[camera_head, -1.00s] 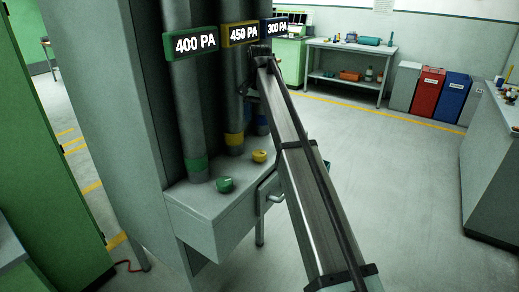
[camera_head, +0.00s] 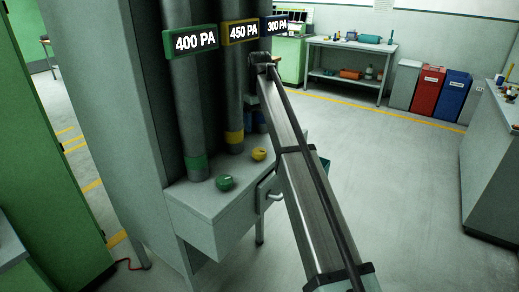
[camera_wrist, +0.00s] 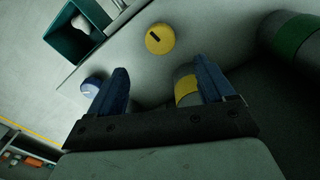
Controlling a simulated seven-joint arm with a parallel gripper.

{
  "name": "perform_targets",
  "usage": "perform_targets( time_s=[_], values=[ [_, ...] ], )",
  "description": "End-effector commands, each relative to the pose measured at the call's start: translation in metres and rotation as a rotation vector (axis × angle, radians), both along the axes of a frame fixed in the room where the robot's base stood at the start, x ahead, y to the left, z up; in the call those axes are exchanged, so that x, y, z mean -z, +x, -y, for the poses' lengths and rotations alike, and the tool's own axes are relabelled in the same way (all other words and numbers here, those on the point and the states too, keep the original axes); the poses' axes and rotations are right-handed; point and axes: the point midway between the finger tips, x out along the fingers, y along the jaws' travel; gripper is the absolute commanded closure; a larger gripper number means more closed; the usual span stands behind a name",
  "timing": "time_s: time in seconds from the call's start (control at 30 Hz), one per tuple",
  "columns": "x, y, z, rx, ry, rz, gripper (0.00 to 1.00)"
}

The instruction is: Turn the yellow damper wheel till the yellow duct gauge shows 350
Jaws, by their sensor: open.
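The yellow damper wheel (camera_head: 259,154) sits on the grey ledge (camera_head: 205,200). It also shows in the wrist view (camera_wrist: 160,39), beyond my fingertips, with a dark mark on its top. The yellow-framed duct gauge (camera_head: 241,32) reads 450 PA. My gripper (camera_wrist: 160,75) is open and empty, its two blue fingers apart and not touching the wheel. In the head view the gripper itself cannot be made out; my arm covers part of that area.
The green wheel (camera_head: 225,183) stands left of the yellow one. A blue wheel (camera_wrist: 92,86) is partly behind a finger. The green gauge (camera_head: 194,41) reads 400 PA and the blue gauge (camera_head: 276,26) 300 PA. A teal bin (camera_wrist: 76,32) adjoins the ledge.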

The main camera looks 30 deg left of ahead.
Motion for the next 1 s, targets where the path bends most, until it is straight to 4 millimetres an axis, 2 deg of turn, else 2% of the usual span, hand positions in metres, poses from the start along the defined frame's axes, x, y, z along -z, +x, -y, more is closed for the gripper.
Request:
perform_targets(
  time_s=[0.3, 0.53, 0.73, 1.0],
  values=[
    [0.057, -0.001, 0.001, 0.001, -0.001, 0.000, 0.18],
    [0.091, -0.001, 0.001, 0.002, -0.001, 0.000, 0.18],
    [0.107, 0.000, 0.000, 0.002, 0.000, 0.000, 0.18],
    [0.112, 0.000, 0.000, 0.002, 0.001, 0.000, 0.18]
  ],
)
